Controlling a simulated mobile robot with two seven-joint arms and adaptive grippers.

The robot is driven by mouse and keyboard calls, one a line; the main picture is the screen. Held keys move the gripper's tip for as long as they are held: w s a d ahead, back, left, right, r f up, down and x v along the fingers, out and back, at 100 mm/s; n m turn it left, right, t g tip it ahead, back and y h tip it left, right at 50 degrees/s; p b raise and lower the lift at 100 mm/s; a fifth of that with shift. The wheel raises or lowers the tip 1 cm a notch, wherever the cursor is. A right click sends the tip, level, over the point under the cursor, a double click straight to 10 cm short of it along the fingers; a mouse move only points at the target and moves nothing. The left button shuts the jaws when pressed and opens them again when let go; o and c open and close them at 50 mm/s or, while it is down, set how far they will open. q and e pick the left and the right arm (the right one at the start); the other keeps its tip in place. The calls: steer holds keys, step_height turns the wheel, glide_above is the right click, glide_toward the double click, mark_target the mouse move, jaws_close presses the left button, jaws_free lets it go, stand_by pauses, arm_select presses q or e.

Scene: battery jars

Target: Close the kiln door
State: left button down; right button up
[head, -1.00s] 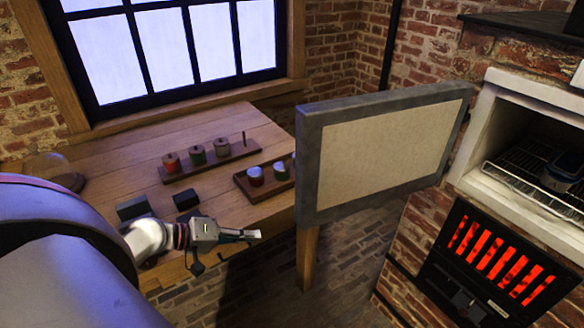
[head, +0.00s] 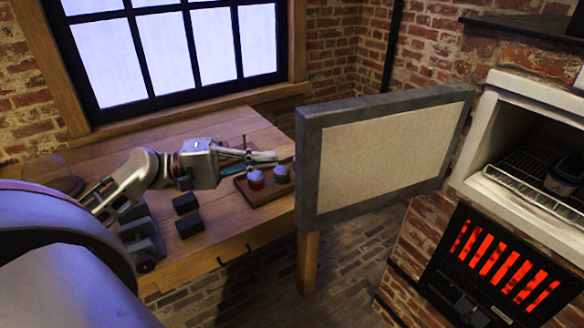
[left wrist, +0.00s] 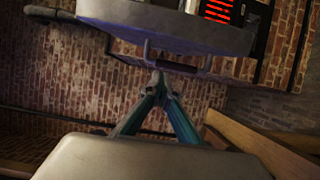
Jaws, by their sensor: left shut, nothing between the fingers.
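The kiln door (head: 385,165), a grey-framed panel with a cream inner face, stands wide open to the left of the kiln's white-framed opening (head: 487,130). My left gripper (head: 277,160) is shut and empty, held above the table just left of the door's free edge. In the left wrist view, the fingertips (left wrist: 158,82) point at the door's outer side (left wrist: 175,30). A bar handle (left wrist: 175,66) on it shows just beyond the fingertips. I cannot tell whether they touch it. The right gripper is out of view.
A wire rack (head: 530,175) with a dark jar (head: 565,175) is inside the kiln. Red glowing slots (head: 500,252) are below. The wooden table (head: 225,240) carries a tray (head: 270,192) with jars and several dark blocks (head: 189,226). Brick floor lies open under the door.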

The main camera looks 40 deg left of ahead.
arm_select(q)
steer(key=d, duration=0.6)
steer(key=shift+w+d+p, duration=0.2)
steer(key=shift+w+p, duration=0.15)
steer(key=shift+p, duration=0.1)
